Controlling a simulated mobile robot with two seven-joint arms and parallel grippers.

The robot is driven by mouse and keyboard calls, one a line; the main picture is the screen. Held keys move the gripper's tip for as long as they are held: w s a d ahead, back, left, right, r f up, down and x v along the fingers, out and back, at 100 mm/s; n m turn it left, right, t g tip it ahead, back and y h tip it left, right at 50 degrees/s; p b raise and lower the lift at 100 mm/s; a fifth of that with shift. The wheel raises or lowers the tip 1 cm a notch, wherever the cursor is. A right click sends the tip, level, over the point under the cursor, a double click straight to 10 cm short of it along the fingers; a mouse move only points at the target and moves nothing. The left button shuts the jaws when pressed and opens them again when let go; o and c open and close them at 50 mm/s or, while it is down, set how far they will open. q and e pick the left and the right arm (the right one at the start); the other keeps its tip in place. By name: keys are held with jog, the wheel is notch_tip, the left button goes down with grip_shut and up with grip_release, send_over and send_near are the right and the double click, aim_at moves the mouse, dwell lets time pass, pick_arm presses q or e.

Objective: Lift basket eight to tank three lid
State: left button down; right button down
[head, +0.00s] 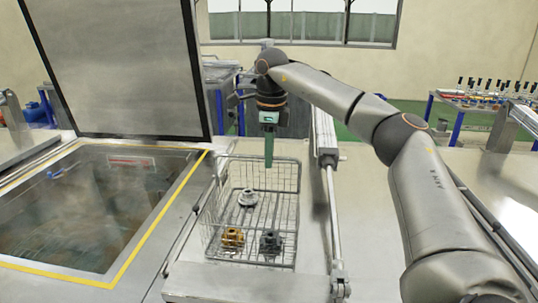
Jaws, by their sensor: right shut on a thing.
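A wire basket (297,206) stands just right of the open tank, over the metal deck. It holds a light metal part (247,197), a brass-coloured part (232,238) and a dark grey part (270,242). My right gripper (269,163) comes down from above at the basket's far rim, its narrow green fingers shut on that rim. A large grey lid (120,65) stands raised behind the open tank (75,215), which has a yellow-edged opening with murky liquid. No tank or basket number is legible. My left gripper is out of view.
A pneumatic cylinder (326,150) with its rod runs close along the basket's right side. Flat metal deck (365,215) lies right of it. A rack with several coloured-handled items (490,95) stands at the far right.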

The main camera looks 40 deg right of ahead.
jog(key=shift+s+a+f, duration=0.1)
jog(key=shift+a+f, duration=0.05)
jog(key=shift+f, duration=0.5)
jog(key=c, duration=1.1)
grip_release()
jog(key=shift+o, duration=1.3)
jog(key=shift+r, duration=0.1)
jog(key=shift+f, duration=0.2)
notch_tip(320, 180, up, 13)
jog(key=p, duration=0.1)
jog(key=shift+s+p, duration=0.35)
jog(key=shift+a+f, duration=0.1)
jog(key=shift+f, duration=0.05)
